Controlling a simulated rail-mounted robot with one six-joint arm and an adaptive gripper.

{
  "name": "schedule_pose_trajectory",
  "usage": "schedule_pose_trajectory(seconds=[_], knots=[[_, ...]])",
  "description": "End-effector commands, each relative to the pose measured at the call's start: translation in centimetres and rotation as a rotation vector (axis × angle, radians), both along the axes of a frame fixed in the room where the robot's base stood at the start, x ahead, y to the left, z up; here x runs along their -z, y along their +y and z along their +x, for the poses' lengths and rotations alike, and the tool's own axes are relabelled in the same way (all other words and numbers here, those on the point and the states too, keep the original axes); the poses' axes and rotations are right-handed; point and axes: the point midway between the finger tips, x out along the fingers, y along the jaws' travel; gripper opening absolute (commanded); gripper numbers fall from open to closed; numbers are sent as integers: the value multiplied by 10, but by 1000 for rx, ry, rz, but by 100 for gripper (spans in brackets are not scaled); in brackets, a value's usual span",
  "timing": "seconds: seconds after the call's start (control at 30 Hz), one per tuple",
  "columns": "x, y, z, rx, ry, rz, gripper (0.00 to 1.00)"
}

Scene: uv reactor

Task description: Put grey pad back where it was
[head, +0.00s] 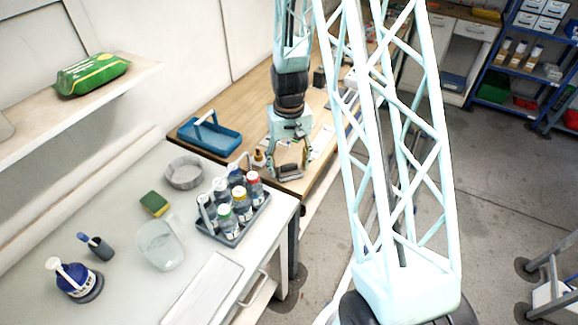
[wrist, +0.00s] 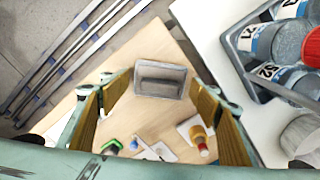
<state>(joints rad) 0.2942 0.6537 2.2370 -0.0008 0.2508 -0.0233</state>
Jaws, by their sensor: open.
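A small grey block-like thing with a recessed dark face (wrist: 162,80), which may be the grey pad, is on the wooden bench near its end. It shows in the head view (head: 289,170) just below my gripper (head: 289,155). I cannot tell how far above the bench the fingertips are.
A grey bottle rack (head: 233,234) with several capped bottles stands on the white bench close by. A blue tray (head: 210,138) lies on the wooden bench (head: 240,95). A small amber bottle (wrist: 198,134) and papers lie near my fingers. A beaker (head: 160,246) stands farther off.

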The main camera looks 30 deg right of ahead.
Motion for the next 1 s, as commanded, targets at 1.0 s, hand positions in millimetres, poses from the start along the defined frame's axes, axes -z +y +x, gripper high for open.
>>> schedule_pose_trajectory(seconds=[1.0], knots=[[-91, 0, 1, 0, -3, -1, 57]])
